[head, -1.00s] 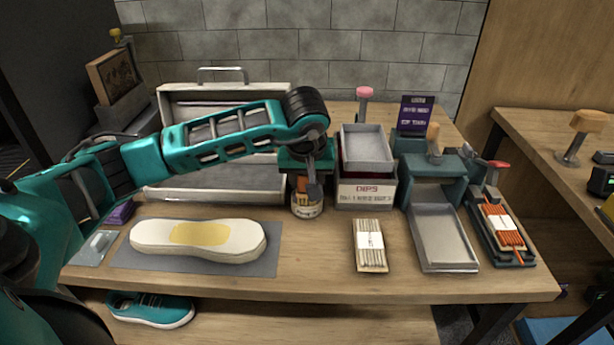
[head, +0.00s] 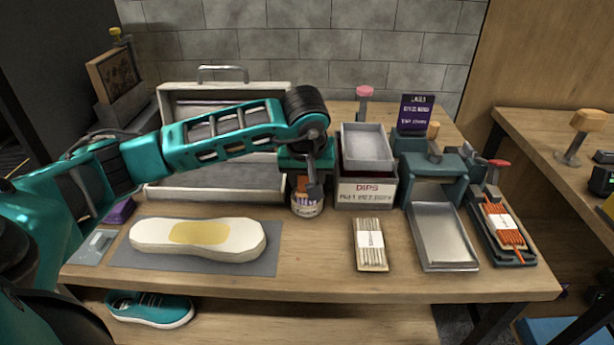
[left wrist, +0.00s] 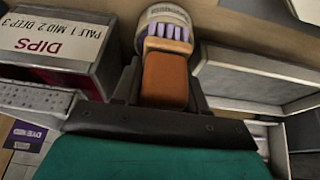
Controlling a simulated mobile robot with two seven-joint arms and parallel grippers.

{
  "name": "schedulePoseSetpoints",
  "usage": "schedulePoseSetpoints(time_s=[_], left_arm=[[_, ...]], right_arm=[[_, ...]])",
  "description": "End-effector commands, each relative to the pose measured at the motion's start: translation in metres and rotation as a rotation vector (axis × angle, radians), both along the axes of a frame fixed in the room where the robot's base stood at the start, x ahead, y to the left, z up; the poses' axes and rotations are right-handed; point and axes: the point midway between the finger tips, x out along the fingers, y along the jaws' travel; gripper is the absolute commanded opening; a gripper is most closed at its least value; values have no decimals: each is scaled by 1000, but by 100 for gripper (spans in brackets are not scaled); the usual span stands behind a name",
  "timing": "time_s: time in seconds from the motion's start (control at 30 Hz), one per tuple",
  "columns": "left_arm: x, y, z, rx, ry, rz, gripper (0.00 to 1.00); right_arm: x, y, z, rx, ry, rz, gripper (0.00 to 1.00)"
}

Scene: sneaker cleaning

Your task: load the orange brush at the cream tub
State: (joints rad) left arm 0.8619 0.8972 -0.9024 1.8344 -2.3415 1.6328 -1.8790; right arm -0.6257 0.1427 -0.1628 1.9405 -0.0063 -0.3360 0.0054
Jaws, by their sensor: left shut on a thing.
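My left gripper (head: 309,188) is shut on the orange brush (head: 302,183) and holds it upright with its bristles down, over the cream tub (head: 307,208). In the left wrist view the orange brush (left wrist: 165,80) sits between the fingers, its pale purple bristles (left wrist: 168,32) at the mouth of the cream tub (left wrist: 166,12). The fingers hide part of the brush and tub in the head view. I cannot tell how deep the bristles reach. My right gripper is not in view.
The DIPS box (head: 366,191) stands close to the right of the tub. An open case (head: 225,187) lies behind and to the left. A pale sole (head: 198,239) with a yellow patch lies on a grey mat (head: 262,265). The table front between mat and swab pack (head: 370,245) is clear.

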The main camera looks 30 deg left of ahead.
Motion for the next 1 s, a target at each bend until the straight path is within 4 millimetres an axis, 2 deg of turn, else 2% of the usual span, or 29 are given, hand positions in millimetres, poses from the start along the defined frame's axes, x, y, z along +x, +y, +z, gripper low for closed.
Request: schedulePoseSetpoints(time_s=[0.47, 1.0], left_arm=[[-2, -1, -1, 0, 9, -1, 17], [-1, 0, 44, 1, 4, -1, 17]], right_arm=[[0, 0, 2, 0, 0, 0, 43], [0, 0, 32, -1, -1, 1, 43]])
